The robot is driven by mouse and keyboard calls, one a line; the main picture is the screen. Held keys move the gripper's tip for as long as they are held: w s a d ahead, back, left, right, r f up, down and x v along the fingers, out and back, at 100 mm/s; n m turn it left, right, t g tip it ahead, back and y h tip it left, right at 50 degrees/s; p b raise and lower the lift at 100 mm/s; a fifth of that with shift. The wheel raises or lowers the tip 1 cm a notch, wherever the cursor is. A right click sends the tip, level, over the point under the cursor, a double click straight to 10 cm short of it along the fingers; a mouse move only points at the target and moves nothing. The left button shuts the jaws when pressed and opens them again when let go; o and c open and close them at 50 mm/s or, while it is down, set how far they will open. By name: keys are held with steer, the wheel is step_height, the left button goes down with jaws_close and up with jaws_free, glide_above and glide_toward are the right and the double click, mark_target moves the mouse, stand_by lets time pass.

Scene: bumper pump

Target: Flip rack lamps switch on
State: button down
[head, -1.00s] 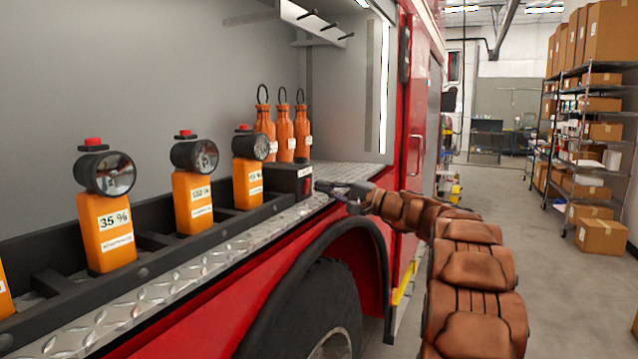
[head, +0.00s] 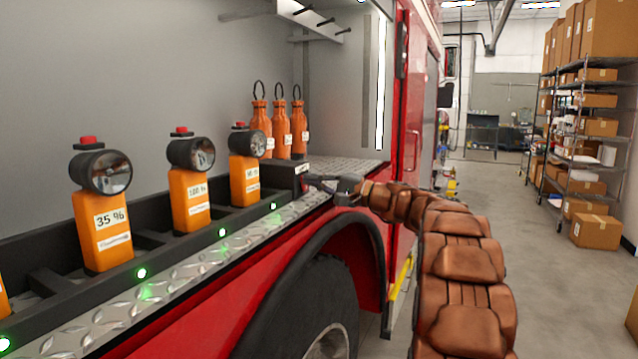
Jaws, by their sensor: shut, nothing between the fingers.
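The lamp rack (head: 160,262) is a long black tray along the truck's side ledge. Several green lights glow on its front face, one of them below the 35 % lamp (head: 141,273). Orange lamps with red top buttons stand in it, labelled 35 % (head: 106,225) and 100 % (head: 190,197), and a third lamp (head: 245,178) has a label too small to read. The black switch box (head: 290,172) is at the rack's far end. My gripper (head: 312,181) is shut and empty, at the box's right front side. The switch itself is hidden or too small to make out.
Three orange bottles (head: 278,135) with loop handles stand behind the box. The red truck body and wheel arch (head: 320,240) lie below the ledge. Shelves with cardboard boxes (head: 595,130) stand at right. The floor between is clear.

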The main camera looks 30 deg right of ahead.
steer(key=shift+s+d, duration=0.1)
steer(key=s+d+r, duration=0.1)
steer(key=s+d, duration=0.2)
steer(key=s, duration=0.2)
steer(key=s+d+r+b, duration=0.1)
steer(key=s+d, duration=0.3)
steer(key=s, duration=0.2)
steer(key=shift+s, duration=0.3)
